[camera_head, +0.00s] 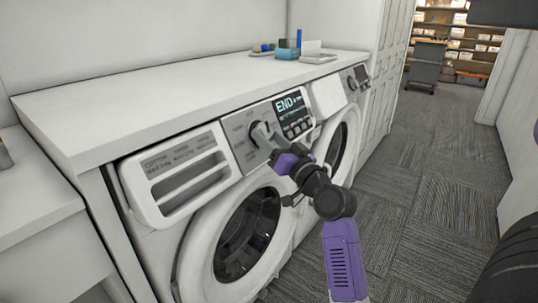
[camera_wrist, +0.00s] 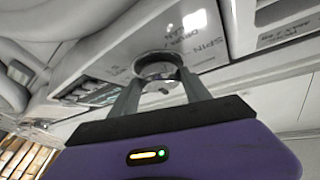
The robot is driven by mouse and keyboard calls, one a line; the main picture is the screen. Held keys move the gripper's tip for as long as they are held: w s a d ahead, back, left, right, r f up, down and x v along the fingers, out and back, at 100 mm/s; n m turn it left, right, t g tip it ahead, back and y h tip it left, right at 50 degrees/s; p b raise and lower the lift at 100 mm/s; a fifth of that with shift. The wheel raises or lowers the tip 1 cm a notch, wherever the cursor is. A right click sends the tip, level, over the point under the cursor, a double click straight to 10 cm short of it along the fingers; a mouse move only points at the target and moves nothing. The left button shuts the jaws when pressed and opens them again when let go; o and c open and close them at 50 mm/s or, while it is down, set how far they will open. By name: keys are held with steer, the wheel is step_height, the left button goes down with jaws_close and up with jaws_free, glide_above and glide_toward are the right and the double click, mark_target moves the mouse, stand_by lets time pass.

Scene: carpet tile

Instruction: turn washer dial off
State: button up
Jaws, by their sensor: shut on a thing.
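The washer (camera_head: 181,181) stands under the white counter, with a round glass door and a grey control panel. Its dial (camera_head: 257,133) is on the panel, left of a display reading "END"; my gripper covers part of it. In the wrist view the dial (camera_wrist: 157,68) is a round metallic knob between the fingertips. My gripper (camera_head: 265,137) reaches the panel from the front right. In the wrist view my gripper (camera_wrist: 158,80) is shut on the dial, one finger on each side. The dial's exact pointing direction is not clear.
A white counter (camera_head: 160,97) runs above the machines, with small boxes (camera_head: 290,48) at the back. A second machine (camera_head: 343,130) stands to the right. Carpeted floor (camera_head: 425,190) is open at the right, and a dark cart (camera_head: 426,68) stands farther back.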

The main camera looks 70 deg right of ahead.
steer(key=shift+d+f+n+t+y+b, duration=0.15)
steer(key=shift+n+t+y+b, duration=0.35)
steer(key=shift+n+b, duration=0.65)
steer(key=shift+d+f+n+t+y+b, duration=0.15)
steer(key=shift+n+t+y+b, duration=0.4)
steer(key=shift+b, duration=0.85)
steer(key=shift+a+r+n+y+b, duration=0.15)
steer(key=shift+n+y+b, duration=0.35)
steer(key=shift+n, duration=0.3)
steer(key=o, duration=1.4)
steer(key=shift+v, duration=3.95)
